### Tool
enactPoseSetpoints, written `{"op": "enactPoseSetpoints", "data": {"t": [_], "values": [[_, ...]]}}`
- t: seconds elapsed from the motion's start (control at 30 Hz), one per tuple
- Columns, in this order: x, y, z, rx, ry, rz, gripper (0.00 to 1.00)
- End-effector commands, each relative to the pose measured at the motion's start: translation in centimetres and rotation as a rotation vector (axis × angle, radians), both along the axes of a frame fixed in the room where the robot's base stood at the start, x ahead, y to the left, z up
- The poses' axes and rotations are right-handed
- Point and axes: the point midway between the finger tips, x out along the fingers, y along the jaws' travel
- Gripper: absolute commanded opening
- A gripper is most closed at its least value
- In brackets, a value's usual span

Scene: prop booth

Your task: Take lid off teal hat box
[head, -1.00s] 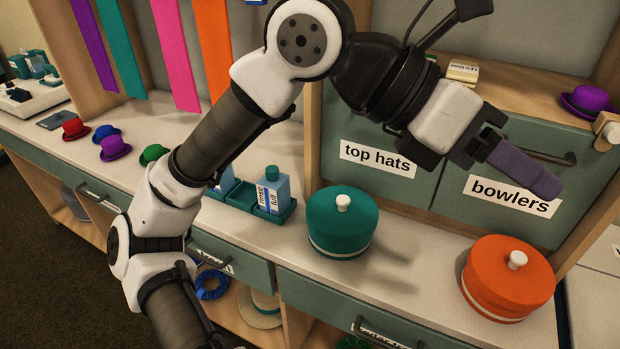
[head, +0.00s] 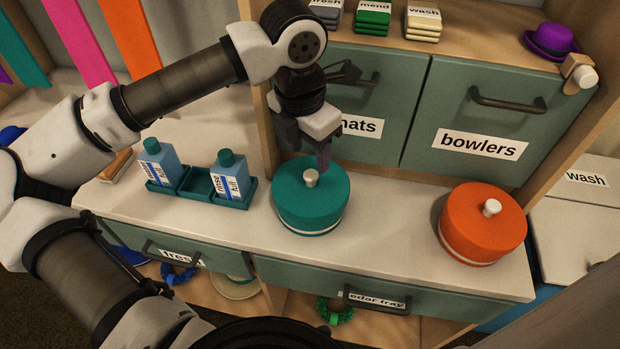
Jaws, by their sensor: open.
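The teal hat box (head: 300,213) is round and stands on the pale counter with its lid (head: 285,192) on. A cream knob (head: 311,178) sits at the middle of the lid, and a cream band runs round the box low down. My gripper (head: 309,160) points down just above the back of the lid. It is open, with one finger behind and left of the knob and the other close to the knob's right. Nothing shows between the fingers. I cannot tell whether a finger touches the lid.
An orange hat box (head: 482,225) stands to the right on the counter (head: 390,230). Two blue bottles (head: 230,175) stand in a teal tray (head: 235,203) to the left. Drawer fronts, one labelled bowlers (head: 482,125), rise close behind. The counter between the boxes is clear.

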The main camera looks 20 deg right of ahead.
Motion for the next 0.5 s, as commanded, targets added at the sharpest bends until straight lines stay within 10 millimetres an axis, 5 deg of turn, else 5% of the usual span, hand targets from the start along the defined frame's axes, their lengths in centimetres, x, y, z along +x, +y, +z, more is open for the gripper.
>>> {"op": "enactPoseSetpoints", "data": {"t": [0.5], "values": [[0.7,-0.6,-5.5,-0.003,0.003,-0.002,0.51]]}}
